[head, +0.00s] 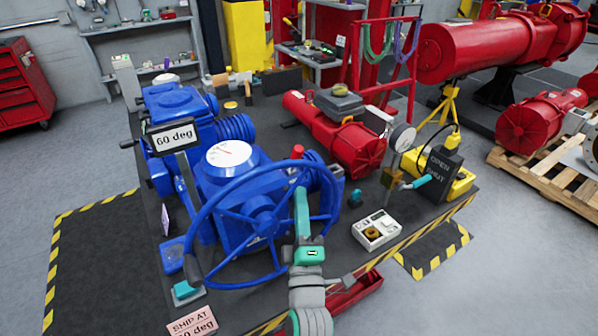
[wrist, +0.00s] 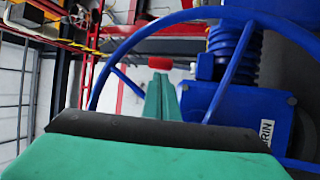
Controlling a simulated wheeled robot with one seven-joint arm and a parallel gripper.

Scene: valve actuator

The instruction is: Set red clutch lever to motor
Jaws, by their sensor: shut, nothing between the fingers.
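The red clutch lever (head: 298,152) shows as a red knob at the right side of the blue actuator (head: 225,190), just beyond the blue handwheel (head: 190,222). My gripper (head: 301,192) is shut and empty, its teal fingers pointing toward the knob across the handwheel. In the wrist view the red knob (wrist: 160,63) sits just past the fingertips (wrist: 161,78) and inside the curve of the wheel rim (wrist: 125,45). I cannot tell whether the fingertips touch it. The lower part of the lever is mostly hidden by my fingers and the wheel.
A red cylinder actuator (head: 335,135), a pressure gauge (head: 402,137) and a white control box (head: 376,230) are to the right on the dark bench. The wheel rim and spokes surround my gripper closely.

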